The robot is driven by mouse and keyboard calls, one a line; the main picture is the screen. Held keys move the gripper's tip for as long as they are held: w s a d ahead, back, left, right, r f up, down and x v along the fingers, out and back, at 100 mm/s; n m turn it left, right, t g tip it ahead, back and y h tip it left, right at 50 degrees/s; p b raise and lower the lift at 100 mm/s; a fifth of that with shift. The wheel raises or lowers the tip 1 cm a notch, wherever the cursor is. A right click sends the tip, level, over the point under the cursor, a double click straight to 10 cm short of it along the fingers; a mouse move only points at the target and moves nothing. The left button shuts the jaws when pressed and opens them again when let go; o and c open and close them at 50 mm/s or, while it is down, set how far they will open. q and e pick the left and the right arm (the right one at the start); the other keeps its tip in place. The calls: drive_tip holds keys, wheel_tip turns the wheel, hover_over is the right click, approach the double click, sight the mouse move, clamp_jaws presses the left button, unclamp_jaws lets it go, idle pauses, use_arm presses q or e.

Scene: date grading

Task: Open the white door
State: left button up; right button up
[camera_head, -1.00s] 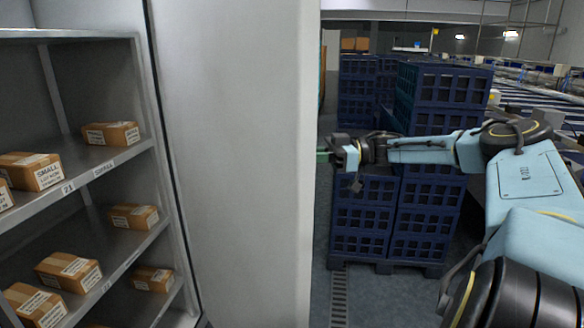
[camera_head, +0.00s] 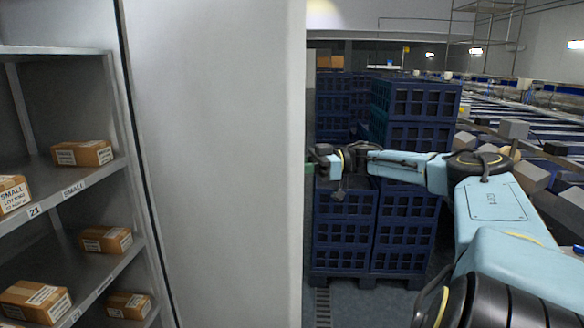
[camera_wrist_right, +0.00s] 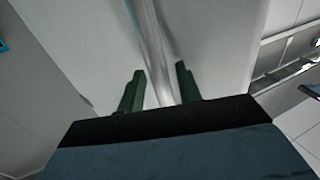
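A tall white panel (camera_head: 215,165), which I take to be the white door, stands upright in the middle of the head view. My right gripper (camera_head: 309,167) is at its right edge, and the panel hides part of the fingers. In the right wrist view a pale surface (camera_wrist_right: 215,40) lies in front of the gripper. A slim metal bar (camera_wrist_right: 152,35), like a handle, runs along it and passes between the two dark green fingers of my right gripper (camera_wrist_right: 160,85). The fingers are apart, with small gaps beside the bar. My left gripper is not in view.
A grey metal shelf (camera_head: 66,193) with several small cardboard boxes (camera_head: 83,153) stands left of the panel. Dark blue crates (camera_head: 345,235) are stacked behind my right arm. Conveyor lines (camera_head: 545,110) fill the back right. A strip of floor shows below the crates.

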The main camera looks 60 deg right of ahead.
drive_tip(key=b+v, duration=0.3)
drive_tip(key=v, duration=1)
drive_tip(key=shift+d, duration=0.15)
drive_tip(key=shift+s, duration=0.1)
